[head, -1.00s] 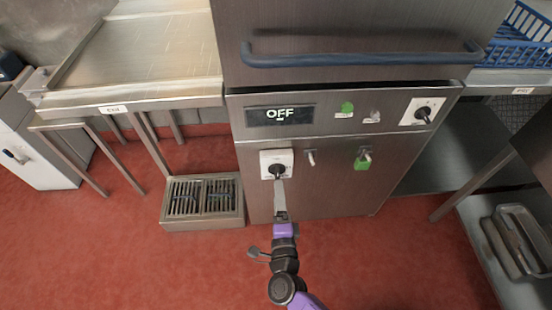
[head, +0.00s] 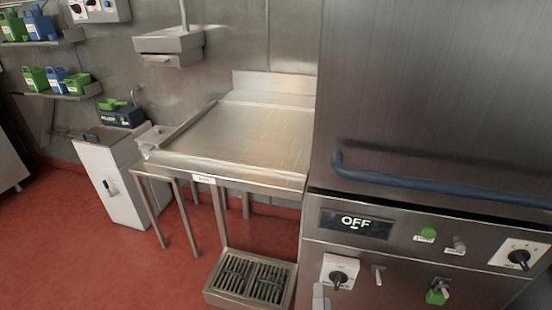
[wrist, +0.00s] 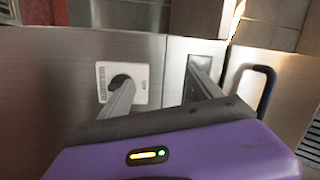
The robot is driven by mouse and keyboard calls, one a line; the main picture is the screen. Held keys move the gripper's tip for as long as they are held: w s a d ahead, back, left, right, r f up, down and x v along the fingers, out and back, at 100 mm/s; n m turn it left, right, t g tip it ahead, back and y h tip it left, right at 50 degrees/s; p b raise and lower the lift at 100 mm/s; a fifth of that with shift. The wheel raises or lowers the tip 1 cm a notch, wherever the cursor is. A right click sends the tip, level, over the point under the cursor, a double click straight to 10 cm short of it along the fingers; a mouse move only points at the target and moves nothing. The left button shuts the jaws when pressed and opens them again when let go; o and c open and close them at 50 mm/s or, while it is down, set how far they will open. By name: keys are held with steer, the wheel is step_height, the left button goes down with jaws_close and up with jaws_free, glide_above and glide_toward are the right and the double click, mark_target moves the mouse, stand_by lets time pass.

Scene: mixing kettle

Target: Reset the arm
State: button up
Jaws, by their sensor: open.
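My gripper (wrist: 161,74) shows in the wrist view with its two grey fingers spread apart and nothing held between them. Its purple body fills the bottom of that view. The fingers point at the steel front of the machine. One finger overlaps a white plate with a black knob (wrist: 121,81); I cannot tell whether it touches. In the head view only a grey finger tip (head: 320,299) shows at the bottom edge, just below the white knob plate (head: 339,272). The rest of my arm is outside the head view.
The steel machine has an "OFF" display (head: 355,223), a blue bar handle (head: 430,185) and a right-hand knob (head: 519,257). A steel table (head: 240,135) stands to its left, with a floor grate (head: 250,278) below. Red floor (head: 110,265) is open at the left.

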steer(key=s+d+r+n+g+p, duration=0.1)
steer(key=s+r+n, duration=0.4)
steer(key=s, duration=0.6)
steer(key=s+d+r+n+g+y+p, duration=0.1)
steer(key=s+d+r+n+p, duration=0.3)
steer(key=s+r, duration=0.5)
steer(key=s+d+r+n+g+p, duration=0.2)
steer(key=s+r+n, duration=0.4)
steer(key=s, duration=0.7)
step_height(320, 180, up, 2)
steer(key=shift+s+d+r+g+y+p, duration=0.1)
steer(key=shift+s+d+g+y+p, duration=0.15)
steer(key=shift+d+p, duration=0.6)
steer(key=shift+a, duration=0.15)
